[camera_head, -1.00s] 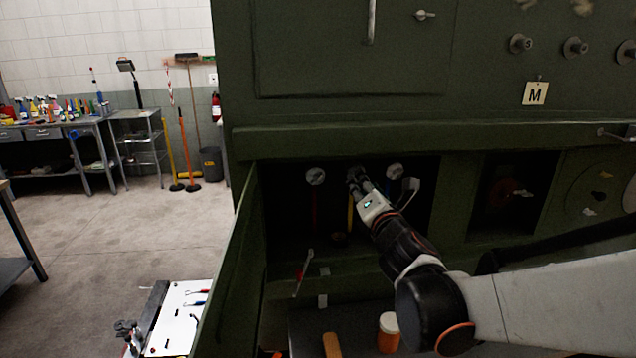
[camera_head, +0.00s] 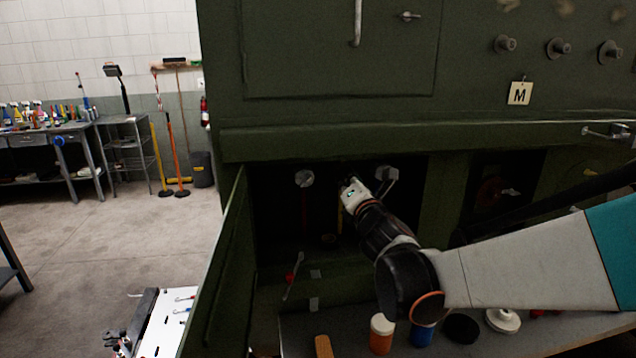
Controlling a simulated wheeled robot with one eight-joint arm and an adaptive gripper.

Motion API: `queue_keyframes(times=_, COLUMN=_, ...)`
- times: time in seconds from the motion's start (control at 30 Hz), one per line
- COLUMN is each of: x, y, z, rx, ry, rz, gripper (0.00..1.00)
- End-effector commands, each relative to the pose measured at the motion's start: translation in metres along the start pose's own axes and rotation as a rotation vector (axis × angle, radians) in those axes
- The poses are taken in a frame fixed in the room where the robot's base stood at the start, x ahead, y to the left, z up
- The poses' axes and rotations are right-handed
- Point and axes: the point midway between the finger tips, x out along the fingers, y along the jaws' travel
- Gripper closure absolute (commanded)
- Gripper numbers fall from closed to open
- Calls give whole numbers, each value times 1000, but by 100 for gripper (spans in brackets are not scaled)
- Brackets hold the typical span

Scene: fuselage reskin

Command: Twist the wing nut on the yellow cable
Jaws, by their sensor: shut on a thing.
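The yellow cable (camera_head: 340,217) hangs down inside the dark open bay of the green fuselage panel, in the head view. My gripper (camera_head: 346,182) reaches into the bay at the top of the yellow cable. Its fingers are small and dark here, and it is shut on the wing nut there. The gripper hides the nut, so its angle cannot be told. A pale wing nut (camera_head: 304,179) shows to the left, above a dim red cable (camera_head: 304,210). Another pale wing nut (camera_head: 387,174) shows close to the right of my gripper.
An open green door (camera_head: 215,270) stands at the bay's left. Below lies a grey shelf (camera_head: 345,333) with an orange jar (camera_head: 381,335), a blue jar (camera_head: 421,335) and a white round piece (camera_head: 503,320). A white-topped cart (camera_head: 170,325) stands lower left.

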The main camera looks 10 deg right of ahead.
Motion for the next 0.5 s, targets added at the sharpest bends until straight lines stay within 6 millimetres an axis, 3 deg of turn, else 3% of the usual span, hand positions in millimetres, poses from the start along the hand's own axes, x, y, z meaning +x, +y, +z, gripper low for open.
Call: queue_keyframes(times=0.5, x=0, y=-1, z=-1, rx=153, ry=0, rz=-1, gripper=100)
